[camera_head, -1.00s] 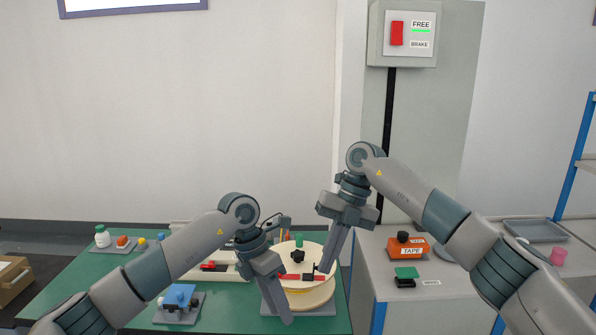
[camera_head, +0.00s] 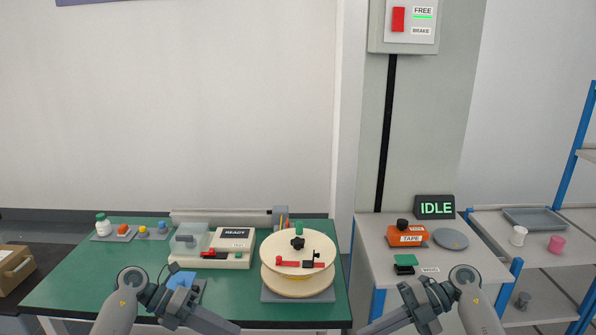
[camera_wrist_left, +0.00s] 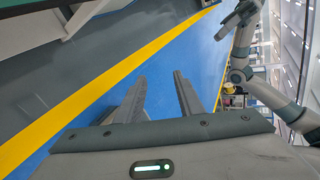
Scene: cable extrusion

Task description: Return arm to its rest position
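My left gripper (camera_head: 212,322) is low at the front of the green table (camera_head: 110,270), at the bottom of the head view. In the left wrist view its two fingers (camera_wrist_left: 160,78) stand apart with only blue floor between them, so it is open and empty. My right gripper (camera_head: 388,320) is low in front of the grey side table, its fingers partly cut off by the picture edge. I cannot tell its opening. Part of my right arm also shows in the left wrist view (camera_wrist_left: 240,65). Both arms are bent with elbows low.
On the green table are a spool (camera_head: 298,258) with a red clamp, a machine reading READY (camera_head: 228,245), a blue fixture (camera_head: 183,284) and small bottles. The side table (camera_head: 375,250) holds a TAPE box (camera_head: 405,235), an IDLE display (camera_head: 434,207) and a grey disc (camera_head: 451,239).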

